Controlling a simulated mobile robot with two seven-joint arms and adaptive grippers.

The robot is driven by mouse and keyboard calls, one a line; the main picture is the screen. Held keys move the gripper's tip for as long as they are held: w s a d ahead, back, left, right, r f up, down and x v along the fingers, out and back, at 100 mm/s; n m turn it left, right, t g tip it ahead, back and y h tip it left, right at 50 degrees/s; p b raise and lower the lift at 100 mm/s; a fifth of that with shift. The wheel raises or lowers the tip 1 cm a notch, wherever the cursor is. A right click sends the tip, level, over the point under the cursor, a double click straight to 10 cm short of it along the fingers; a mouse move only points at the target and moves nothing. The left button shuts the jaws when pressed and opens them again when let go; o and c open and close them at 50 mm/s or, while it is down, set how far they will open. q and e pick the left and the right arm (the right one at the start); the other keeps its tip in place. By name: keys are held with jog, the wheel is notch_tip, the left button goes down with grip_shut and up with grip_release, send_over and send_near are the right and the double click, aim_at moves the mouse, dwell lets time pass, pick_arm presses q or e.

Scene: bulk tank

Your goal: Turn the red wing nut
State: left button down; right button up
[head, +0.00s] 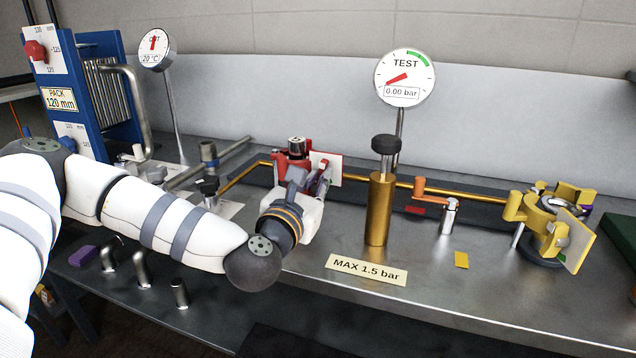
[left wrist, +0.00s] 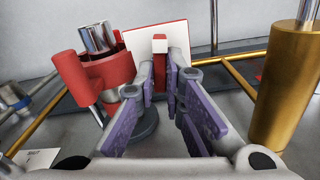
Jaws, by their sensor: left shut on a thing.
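The red clamp (head: 292,163) stands on the steel bench around a short pipe end, with a white card (head: 331,167) behind its right side. In the left wrist view, the clamp (left wrist: 82,78) is at the left. The red wing nut (left wrist: 160,46) shows as a narrow upright wing with a pale band, in front of the card (left wrist: 188,36). My left gripper (head: 322,182) reaches it from the front. Its purple-padded fingers (left wrist: 162,82) are closed on the wing nut, hiding its lower part. My right gripper is in neither view.
A brass cylinder (head: 378,215) with a black cap stands close right of my left gripper. The test gauge (head: 405,78) reads 0.00 bar. A yellow clamp (head: 540,222) and an orange valve handle (head: 432,190) are further right. A blue plate pack (head: 122,85) is at left.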

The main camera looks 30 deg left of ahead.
pick_arm(q)
jog(key=shift+r+n, duration=0.3)
jog(key=c, duration=1.7)
grip_release()
jog(key=shift+f, duration=0.15)
notch_tip(320, 180, up, 10)
jog(key=shift+f, duration=0.1)
